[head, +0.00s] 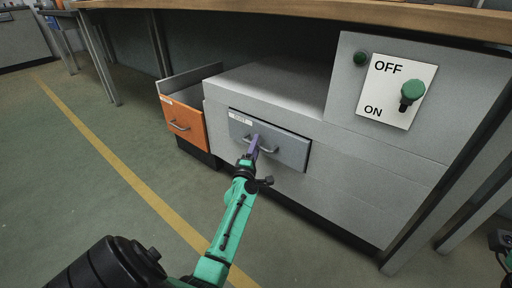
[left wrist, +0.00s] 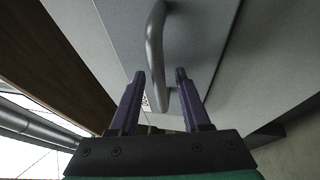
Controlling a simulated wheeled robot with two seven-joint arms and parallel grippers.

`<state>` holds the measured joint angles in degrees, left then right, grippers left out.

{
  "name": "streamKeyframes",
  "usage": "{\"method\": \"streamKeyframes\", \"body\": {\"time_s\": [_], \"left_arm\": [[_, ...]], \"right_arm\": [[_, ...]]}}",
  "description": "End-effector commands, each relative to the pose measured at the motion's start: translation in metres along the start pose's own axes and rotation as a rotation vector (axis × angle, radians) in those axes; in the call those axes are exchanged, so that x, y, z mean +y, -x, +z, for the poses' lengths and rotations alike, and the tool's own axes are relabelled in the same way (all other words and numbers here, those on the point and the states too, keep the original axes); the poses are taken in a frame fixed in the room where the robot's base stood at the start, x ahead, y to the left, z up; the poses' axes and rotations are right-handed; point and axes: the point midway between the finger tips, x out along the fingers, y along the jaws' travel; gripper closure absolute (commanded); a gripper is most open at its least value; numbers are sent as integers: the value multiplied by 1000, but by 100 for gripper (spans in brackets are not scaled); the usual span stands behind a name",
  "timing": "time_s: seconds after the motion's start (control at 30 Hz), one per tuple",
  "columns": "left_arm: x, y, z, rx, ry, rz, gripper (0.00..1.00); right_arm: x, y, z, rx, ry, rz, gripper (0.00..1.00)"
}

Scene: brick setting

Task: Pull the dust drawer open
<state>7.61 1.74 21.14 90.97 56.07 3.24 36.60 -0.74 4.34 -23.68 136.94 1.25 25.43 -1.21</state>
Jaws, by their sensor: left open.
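The dust drawer (head: 292,152) is a blue-grey front with a small white label, set in the grey cabinet; it looks closed. Its metal bar handle (head: 270,150) runs across the front, and in the left wrist view the curved handle (left wrist: 155,45) stands out from the panel. My left gripper (head: 254,145), on a green arm with purple fingers, is at the handle's left part. In the left wrist view its open fingers (left wrist: 160,76) appear on either side of one end of the handle; contact cannot be told.
An orange drawer (head: 184,125) stands pulled out to the left. A panel (head: 398,90) with a green knob and OFF/ON marks is on the right. A wooden tabletop (head: 300,10) overhangs the cabinet. The green floor (head: 70,190) with a yellow line is clear at the left.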

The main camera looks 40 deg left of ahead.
Motion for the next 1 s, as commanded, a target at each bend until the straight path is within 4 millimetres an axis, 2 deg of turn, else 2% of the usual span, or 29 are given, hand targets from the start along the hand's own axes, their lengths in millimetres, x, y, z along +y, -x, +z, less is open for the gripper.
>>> {"method": "streamKeyframes", "body": {"time_s": [0.13,0.17,0.2,0.27,1.0], "left_arm": [[0,0,0,0,0,0,53],[0,0,0,0,0,0,60],[0,0,0,0,0,0,76],[0,0,0,0,-1,0,99],[-1,1,0,0,0,-1,100]], "right_arm": [[0,0,0,0,0,0,100],[0,0,0,0,0,0,100],[0,0,0,0,0,0,100],[0,0,0,-1,0,0,100],[0,0,1,-4,0,1,100]]}}
